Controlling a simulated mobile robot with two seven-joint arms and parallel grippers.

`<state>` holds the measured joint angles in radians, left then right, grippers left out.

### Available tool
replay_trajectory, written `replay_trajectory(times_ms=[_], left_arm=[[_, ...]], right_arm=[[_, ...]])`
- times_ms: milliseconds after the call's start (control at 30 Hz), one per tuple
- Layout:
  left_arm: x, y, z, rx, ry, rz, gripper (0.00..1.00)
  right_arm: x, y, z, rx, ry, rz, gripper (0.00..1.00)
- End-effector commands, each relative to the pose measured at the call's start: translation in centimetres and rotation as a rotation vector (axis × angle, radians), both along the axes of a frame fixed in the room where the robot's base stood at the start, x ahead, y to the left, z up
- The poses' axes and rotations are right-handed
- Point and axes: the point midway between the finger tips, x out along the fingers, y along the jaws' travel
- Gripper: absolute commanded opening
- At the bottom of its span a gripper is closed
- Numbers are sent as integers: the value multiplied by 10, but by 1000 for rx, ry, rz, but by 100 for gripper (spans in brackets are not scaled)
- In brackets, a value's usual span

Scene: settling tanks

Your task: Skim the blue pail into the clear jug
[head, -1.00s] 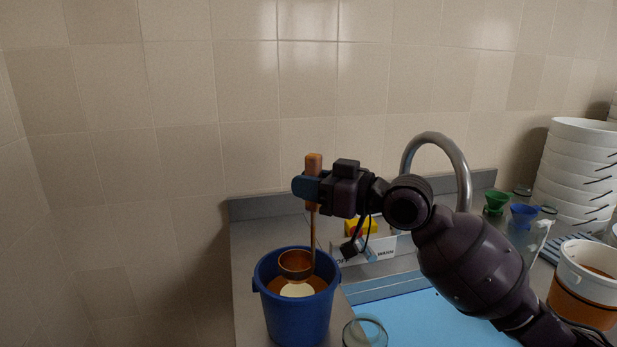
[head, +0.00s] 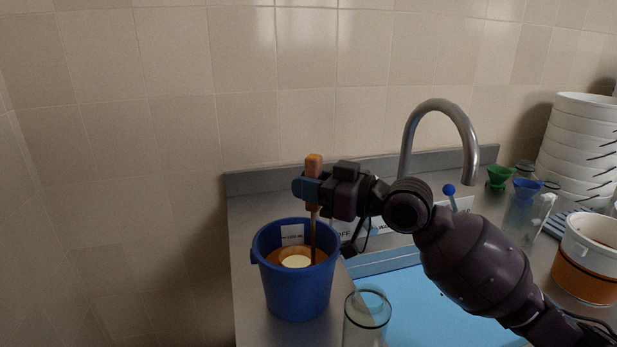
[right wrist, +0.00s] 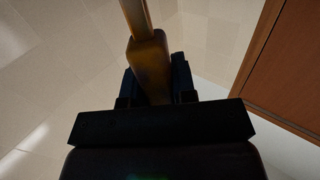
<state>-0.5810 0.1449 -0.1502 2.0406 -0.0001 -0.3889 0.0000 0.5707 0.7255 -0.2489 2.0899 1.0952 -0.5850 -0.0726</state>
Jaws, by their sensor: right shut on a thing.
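The blue pail (head: 300,298) stands on the counter left of the sink, with orange-brown liquid and a pale round patch inside. My right gripper (head: 309,188) is above the pail, shut on the wooden handle (head: 314,166) of a ladle. The ladle's thin shaft (head: 313,236) runs down into the pail; its bowl is low at the liquid and cannot be made out clearly. The handle also shows between the jaws in the right wrist view (right wrist: 149,62). A clear glass vessel (head: 366,325), perhaps the clear jug, stands right of the pail, cut by the frame. My left gripper is out of view.
The sink has a blue basin (head: 440,316) and a curved tap (head: 440,106). At the right are a green funnel (head: 499,174), a blue funnel (head: 526,188), clear vessels, an orange-and-white bucket (head: 588,268) and stacked white tubs (head: 580,140).

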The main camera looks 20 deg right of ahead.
Motion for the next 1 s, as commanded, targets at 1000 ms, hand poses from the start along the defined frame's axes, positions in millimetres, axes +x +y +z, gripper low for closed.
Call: replay_trajectory(times_ms=[1000], left_arm=[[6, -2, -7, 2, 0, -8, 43]], right_arm=[[0, 0, -32, 0, 0, 0, 0]])
